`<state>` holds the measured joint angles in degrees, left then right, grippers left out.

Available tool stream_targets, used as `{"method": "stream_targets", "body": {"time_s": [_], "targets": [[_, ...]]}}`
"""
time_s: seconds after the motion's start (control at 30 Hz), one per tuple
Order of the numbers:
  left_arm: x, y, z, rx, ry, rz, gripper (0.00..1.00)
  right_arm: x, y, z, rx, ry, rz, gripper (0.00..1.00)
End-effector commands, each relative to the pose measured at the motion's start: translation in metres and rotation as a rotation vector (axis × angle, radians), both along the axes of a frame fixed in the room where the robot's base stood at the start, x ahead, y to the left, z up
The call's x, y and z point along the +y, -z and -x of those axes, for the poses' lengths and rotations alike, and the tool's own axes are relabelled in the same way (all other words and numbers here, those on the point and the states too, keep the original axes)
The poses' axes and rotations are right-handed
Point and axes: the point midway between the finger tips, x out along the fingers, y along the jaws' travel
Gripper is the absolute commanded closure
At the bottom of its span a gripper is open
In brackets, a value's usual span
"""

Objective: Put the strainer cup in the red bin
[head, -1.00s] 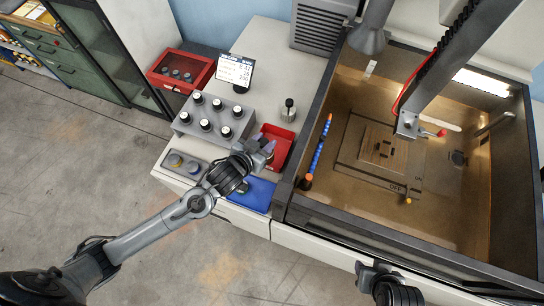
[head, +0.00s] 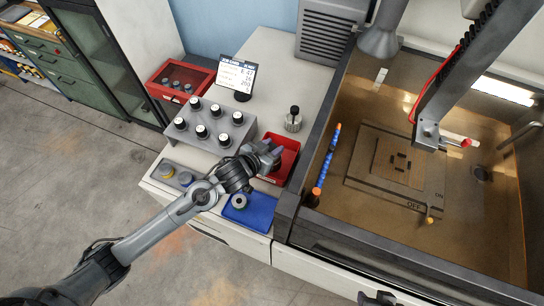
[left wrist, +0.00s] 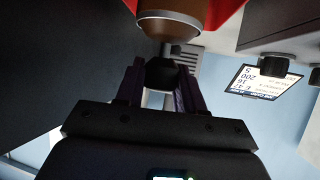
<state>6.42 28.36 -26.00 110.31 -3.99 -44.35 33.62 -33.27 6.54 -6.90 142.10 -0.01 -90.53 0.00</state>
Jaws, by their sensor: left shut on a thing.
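My left gripper (head: 273,149) is over the red bin (head: 287,157) on the bench. In the left wrist view, its fingers (left wrist: 161,78) are shut on the dark knob of a round, copper-toned metal cup (left wrist: 182,22), which I take to be the strainer cup. Red bin wall (left wrist: 228,14) shows behind the cup. The fingers mostly hide the cup in the head view, so I cannot tell whether it touches the bin floor. My right gripper (head: 378,299) is only a cut-off dark piece at the bottom edge.
A metal pot with a black knob (head: 293,119) stands just behind the bin.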

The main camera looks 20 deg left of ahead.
Motion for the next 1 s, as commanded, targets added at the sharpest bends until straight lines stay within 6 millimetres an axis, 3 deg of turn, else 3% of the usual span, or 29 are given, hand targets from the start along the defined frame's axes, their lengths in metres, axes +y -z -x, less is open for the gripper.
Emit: {"method": "stream_targets", "body": {"time_s": [0.23,0.5,0.9,0.93,1.0], "targets": [[0.000,0.014,0.000,-0.001,0.000,0.001,1.00,0.000,0.001,0.000,0.000,0.000,0.000,0.57],[0.000,0.043,0.000,-0.001,0.000,0.000,1.00,-0.002,0.002,0.000,0.000,-0.005,0.008,0.57],[0.000,0.048,0.000,-0.002,0.000,0.001,1.00,-0.003,0.003,0.000,-0.001,-0.006,0.010,0.57],[0.000,0.049,0.000,-0.001,0.000,0.000,0.61,-0.002,0.003,0.000,-0.001,-0.006,0.010,0.57],[0.000,0.048,0.000,-0.001,0.000,0.000,0.50,-0.002,0.003,0.000,0.000,-0.005,0.009,0.57]]}}
